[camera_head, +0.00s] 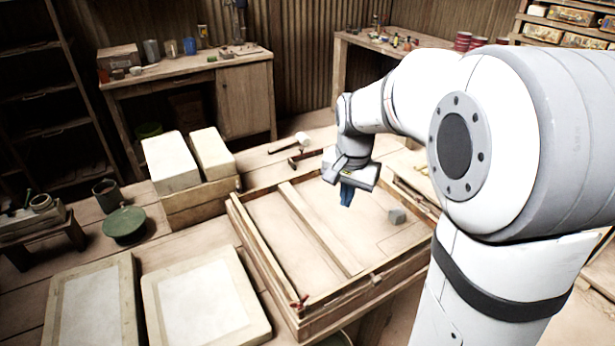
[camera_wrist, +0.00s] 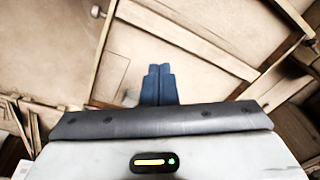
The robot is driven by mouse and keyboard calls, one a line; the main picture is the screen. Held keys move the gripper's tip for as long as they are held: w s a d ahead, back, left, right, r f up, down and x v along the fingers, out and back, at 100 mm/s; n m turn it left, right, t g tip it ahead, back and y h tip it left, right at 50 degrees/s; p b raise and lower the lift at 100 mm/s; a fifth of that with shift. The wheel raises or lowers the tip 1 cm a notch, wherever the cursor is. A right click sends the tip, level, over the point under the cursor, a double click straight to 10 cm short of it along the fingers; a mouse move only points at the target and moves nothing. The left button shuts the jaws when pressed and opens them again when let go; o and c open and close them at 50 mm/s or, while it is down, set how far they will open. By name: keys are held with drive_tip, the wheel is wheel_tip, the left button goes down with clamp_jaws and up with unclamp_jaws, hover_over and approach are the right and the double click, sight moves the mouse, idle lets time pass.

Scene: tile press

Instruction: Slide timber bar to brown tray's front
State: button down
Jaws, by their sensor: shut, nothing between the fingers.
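The timber bar (camera_head: 318,228) is a long, pale wooden strip. It lies inside the brown tray (camera_head: 262,262), left of the tray's middle, and runs between the far and near walls. The bar also shows in the wrist view (camera_wrist: 190,34), beyond my fingertips. The tray is a shallow wooden frame with a pale floor. My gripper (camera_head: 347,196) has blue fingers, pointing down over the tray, right of the bar and apart from it. In the wrist view my gripper (camera_wrist: 158,84) shows its fingers together with nothing between them.
A small grey block (camera_head: 397,215) sits on the tray floor at the right. Two white blocks (camera_head: 171,162) stand beyond the tray's left side. Framed slabs (camera_head: 205,300) lie at the front left. A mallet (camera_head: 290,142) lies behind the tray. A green dish (camera_head: 124,225) stands left.

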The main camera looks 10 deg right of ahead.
drive_tip(key=w+d+f+m, duration=0.1)
drive_tip(key=w+f+m, duration=0.25)
drive_tip(key=w, duration=0.55)
drive_tip(key=m+g+p, duration=0.1)
drive_tip(key=m+p, duration=0.1)
drive_tip(key=m, duration=0.1)
hover_over(326, 222)
drive_tip(key=w+d, duration=0.1)
drive_tip(key=d, duration=0.2)
wheel_tip(326, 222, down, 5)
wheel_tip(326, 222, down, 10)
drive_tip(key=shift+p, duration=0.6)
drive_tip(key=a, duration=0.1)
drive_tip(key=s+a+p, duration=0.1)
drive_tip(key=a, duration=0.1)
drive_tip(key=shift+s+a+f, duration=0.1)
drive_tip(key=shift+s+a, duration=0.05)
drive_tip(key=shift+a, duration=0.2)
drive_tip(key=shift+s, duration=0.1)
